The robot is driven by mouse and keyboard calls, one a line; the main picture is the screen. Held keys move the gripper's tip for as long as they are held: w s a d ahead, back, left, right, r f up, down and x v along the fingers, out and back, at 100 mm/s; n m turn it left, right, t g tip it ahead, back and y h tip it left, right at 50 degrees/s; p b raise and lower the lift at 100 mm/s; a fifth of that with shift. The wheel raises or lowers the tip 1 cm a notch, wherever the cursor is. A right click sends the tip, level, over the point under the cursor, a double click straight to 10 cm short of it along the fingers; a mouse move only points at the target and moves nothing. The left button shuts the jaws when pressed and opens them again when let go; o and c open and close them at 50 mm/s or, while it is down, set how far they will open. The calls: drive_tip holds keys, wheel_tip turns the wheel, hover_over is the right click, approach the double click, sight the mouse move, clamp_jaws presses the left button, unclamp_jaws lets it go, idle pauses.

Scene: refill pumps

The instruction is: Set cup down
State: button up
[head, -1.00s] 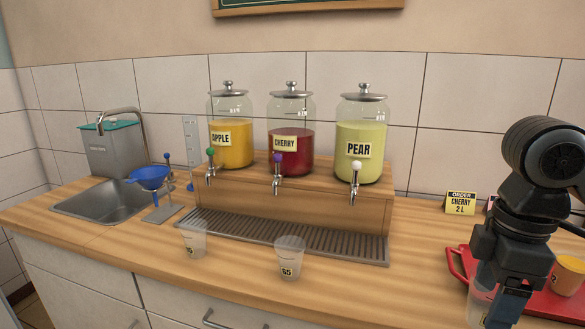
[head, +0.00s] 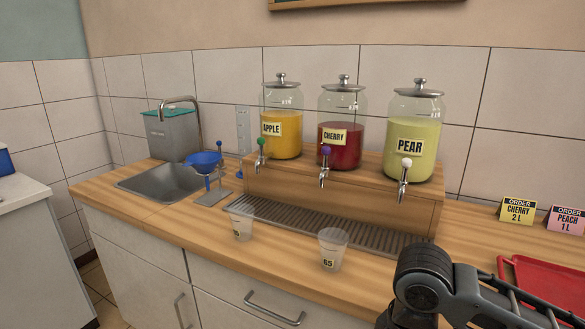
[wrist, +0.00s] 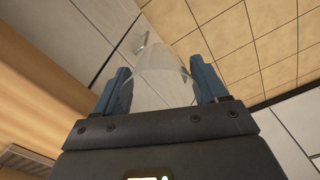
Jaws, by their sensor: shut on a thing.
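My gripper (wrist: 160,92) shows in the wrist view, its two blue fingers shut on a clear cup (wrist: 158,70) between them. Floor tiles and the pale cabinet front lie beyond the cup, and no surface touches it in that view. In the head view my dark arm is at the bottom right, and the gripper and held cup are out of the picture. Two other clear cups stand upright on the wooden counter (head: 290,262): one marked 65 (head: 332,252) and one further left (head: 241,226), both in front of the drip tray (head: 330,228).
Apple (head: 281,145), cherry (head: 341,158) and pear (head: 412,160) jars with taps stand on a wooden stand. A sink (head: 165,182) and blue funnel (head: 204,160) are at left. Order cards (head: 517,211) and a red tray (head: 545,285) are at right. Bare counter lies left of the cups.

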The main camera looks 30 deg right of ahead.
drive_tip(key=w+a+f+m, duration=0.2)
drive_tip(key=w+a+f, duration=0.7)
drive_tip(key=f, duration=0.4)
drive_tip(key=shift+a+f+m, duration=0.2)
drive_tip(key=shift+f+m, duration=0.05)
drive_tip(key=shift+m, duration=0.15)
drive_tip(key=shift+d, duration=0.15)
idle(0.5)
